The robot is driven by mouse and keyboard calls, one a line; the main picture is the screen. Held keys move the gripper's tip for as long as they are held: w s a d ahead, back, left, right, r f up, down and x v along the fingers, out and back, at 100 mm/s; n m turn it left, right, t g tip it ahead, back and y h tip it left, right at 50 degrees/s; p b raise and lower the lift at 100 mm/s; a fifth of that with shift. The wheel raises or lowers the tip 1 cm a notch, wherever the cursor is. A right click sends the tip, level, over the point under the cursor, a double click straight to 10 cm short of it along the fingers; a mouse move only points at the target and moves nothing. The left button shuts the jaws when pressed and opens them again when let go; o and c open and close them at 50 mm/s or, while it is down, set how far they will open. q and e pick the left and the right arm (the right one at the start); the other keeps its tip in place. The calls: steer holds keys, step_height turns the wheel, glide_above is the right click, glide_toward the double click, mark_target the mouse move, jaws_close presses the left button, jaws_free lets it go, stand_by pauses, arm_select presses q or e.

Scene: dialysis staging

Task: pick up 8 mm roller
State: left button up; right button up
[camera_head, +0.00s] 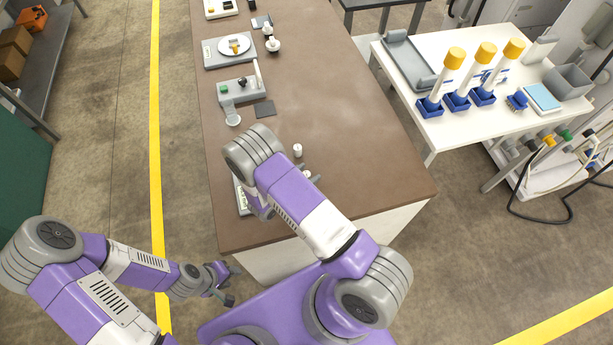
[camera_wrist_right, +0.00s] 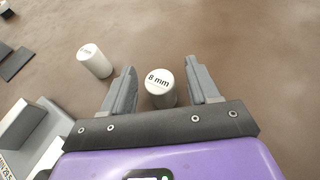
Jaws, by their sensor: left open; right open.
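The 8 mm roller (camera_wrist_right: 160,88) is a short white cylinder with "8 mm" on its top. In the right wrist view it stands upright between the two grey fingers of my right gripper (camera_wrist_right: 161,75). The fingers are open, with a gap showing on each side of it. In the head view my right arm hides most of that gripper. My left gripper (camera_head: 222,284) is open and empty, low beside the brown table's near left corner.
A grey and white device (camera_wrist_right: 35,135) lies at lower left. The brown table (camera_head: 340,110) is clear at its middle. A white side table (camera_head: 455,125) holds blue stands with yellow-capped cylinders.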

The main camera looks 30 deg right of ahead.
steer(key=shift+c, duration=0.2)
steer(key=c, duration=1)
